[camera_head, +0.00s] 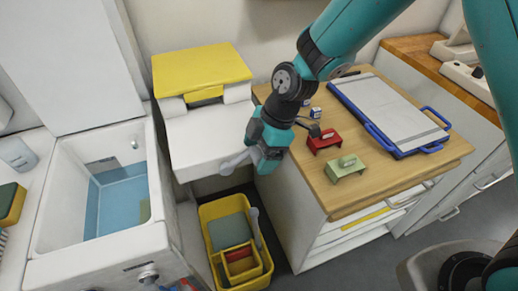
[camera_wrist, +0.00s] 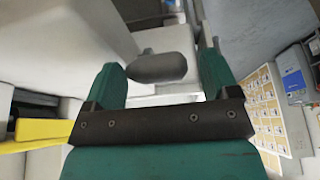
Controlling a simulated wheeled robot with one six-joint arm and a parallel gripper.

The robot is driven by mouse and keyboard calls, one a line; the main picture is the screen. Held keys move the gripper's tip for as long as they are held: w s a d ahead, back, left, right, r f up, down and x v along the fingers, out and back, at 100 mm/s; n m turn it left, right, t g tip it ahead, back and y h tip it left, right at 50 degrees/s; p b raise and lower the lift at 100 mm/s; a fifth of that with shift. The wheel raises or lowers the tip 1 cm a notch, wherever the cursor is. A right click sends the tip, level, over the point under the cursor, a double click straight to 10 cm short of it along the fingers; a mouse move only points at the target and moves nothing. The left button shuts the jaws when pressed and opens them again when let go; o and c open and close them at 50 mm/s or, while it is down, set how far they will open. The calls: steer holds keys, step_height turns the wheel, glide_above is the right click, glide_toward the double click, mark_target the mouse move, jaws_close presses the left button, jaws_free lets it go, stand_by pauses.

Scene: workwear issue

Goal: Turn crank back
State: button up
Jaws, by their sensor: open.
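The crank (camera_head: 235,162) is a light grey arm with rounded ends, on the right side of a white machine with a yellow lid (camera_head: 200,67). My gripper (camera_head: 256,157) is at the crank's right end in the head view and hides part of it. In the wrist view a grey rounded crank handle (camera_wrist: 160,68) lies crosswise between the two teal fingers of my open gripper (camera_wrist: 162,75). Gaps show between the handle and the fingers, nearer on the left. Whether either finger touches it I cannot tell.
A yellow crate (camera_head: 207,212) with boxes stands on the floor below the crank. A wooden-topped cabinet (camera_head: 318,190) right of my gripper carries a red block (camera_head: 323,141), a green block (camera_head: 345,169) and a blue-handled board (camera_head: 385,108). A sink (camera_head: 50,215) is at left.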

steer(key=shift+c, duration=0.5)
steer(key=shift+f, duration=0.1)
steer(key=c, duration=0.7)
steer(key=shift+s, duration=0.1)
steer(key=c, duration=0.3)
